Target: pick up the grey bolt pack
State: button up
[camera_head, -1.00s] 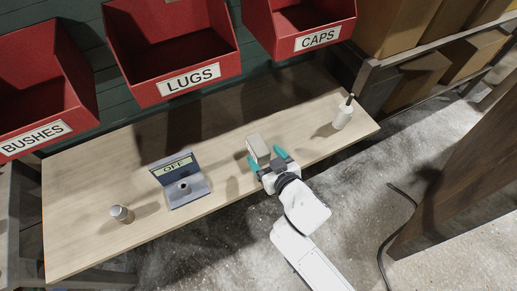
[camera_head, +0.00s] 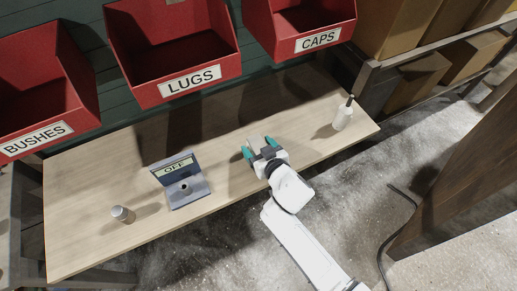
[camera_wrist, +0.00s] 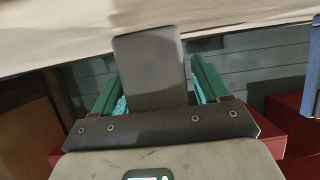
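The grey bolt pack (camera_head: 255,144) is a small block on the wooden bench; the gripper hides part of it in the head view. In the wrist view the pack (camera_wrist: 150,68) shows as a plain grey face between the fingers. My gripper (camera_head: 259,147) has teal fingers, one on each side of the pack. In the wrist view my gripper (camera_wrist: 158,85) is open, with a gap between the pack and the right finger. Contact at the left finger cannot be told.
On the bench (camera_head: 100,170) stand a device reading OFF (camera_head: 182,186), a small grey cylinder (camera_head: 122,214) and a white bottle (camera_head: 343,116) with a dark tip.

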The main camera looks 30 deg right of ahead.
jog(key=c, duration=1.2)
jog(key=shift+r, duration=0.15)
